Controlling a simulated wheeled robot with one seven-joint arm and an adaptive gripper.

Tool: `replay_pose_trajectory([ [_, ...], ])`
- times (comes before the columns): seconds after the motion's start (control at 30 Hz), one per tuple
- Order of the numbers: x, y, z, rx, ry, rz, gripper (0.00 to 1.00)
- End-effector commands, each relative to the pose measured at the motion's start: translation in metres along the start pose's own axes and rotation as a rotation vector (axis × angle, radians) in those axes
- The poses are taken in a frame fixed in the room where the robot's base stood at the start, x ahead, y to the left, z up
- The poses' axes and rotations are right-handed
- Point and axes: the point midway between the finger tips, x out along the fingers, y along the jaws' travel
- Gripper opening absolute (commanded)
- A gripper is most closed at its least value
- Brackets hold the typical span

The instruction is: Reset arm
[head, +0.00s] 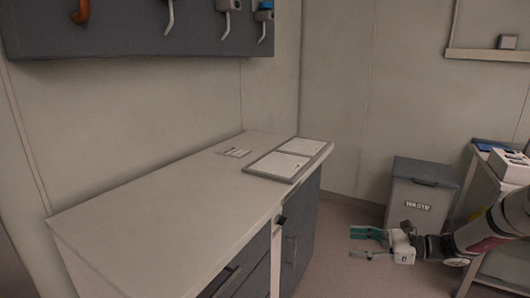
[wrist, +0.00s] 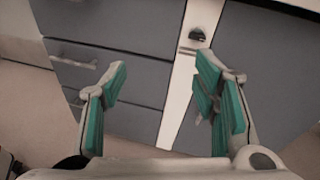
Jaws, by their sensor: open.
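My gripper (head: 368,242) is at the lower right of the head view, at the end of my arm, which reaches in from the right edge. Its teal-padded fingers point left towards the cabinet front and are apart with nothing between them. In the wrist view, my gripper (wrist: 160,95) shows both teal fingers spread wide. Behind them are the grey drawers and the door of the cabinet, at a distance.
A counter (head: 150,215) with a two-panel tray (head: 254,168) on its right end stands at left. A grey waste bin (head: 420,190) stands by the back wall, beside a side table (head: 483,180) carrying a white box (head: 510,166). Tools hang from a dark panel (head: 130,30).

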Motion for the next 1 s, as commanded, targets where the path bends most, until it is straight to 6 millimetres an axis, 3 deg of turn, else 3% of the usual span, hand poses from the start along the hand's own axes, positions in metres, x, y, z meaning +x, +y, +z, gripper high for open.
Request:
replay_pose_trajectory([
  [0.27,0.023,0.046,0.063,-0.184,0.146,0.218,0.55],
  [0.5,0.034,0.114,0.124,-0.408,0.309,0.467,0.55],
  [0.77,0.025,0.191,0.176,-0.649,0.469,0.707,0.55],
  [1.0,0.002,0.261,0.209,-0.868,0.601,0.904,0.55],
])
